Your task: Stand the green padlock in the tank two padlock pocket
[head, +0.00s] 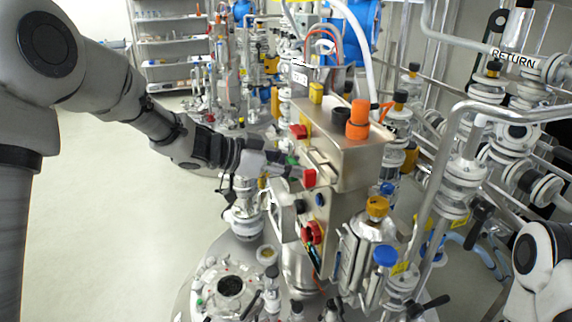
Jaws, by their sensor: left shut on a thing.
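My left gripper (272,161) reaches in from the left to the near side of a steel control box. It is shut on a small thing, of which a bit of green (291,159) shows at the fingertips. This looks like the green padlock, mostly hidden by the fingers. It is beside a small steel ledge (320,164) on the box's left face; I cannot tell whether they touch. Red blocks sit above (298,131) and below right (309,178) of the fingertips. I cannot tell which pocket is tank two's. My right gripper is out of view.
The steel box (352,160) carries a yellow block (316,92) and an orange fitting (358,118) on top. Valves and pipes crowd the right side. A tank lid with fittings (230,286) lies below. The floor at left (110,220) is clear.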

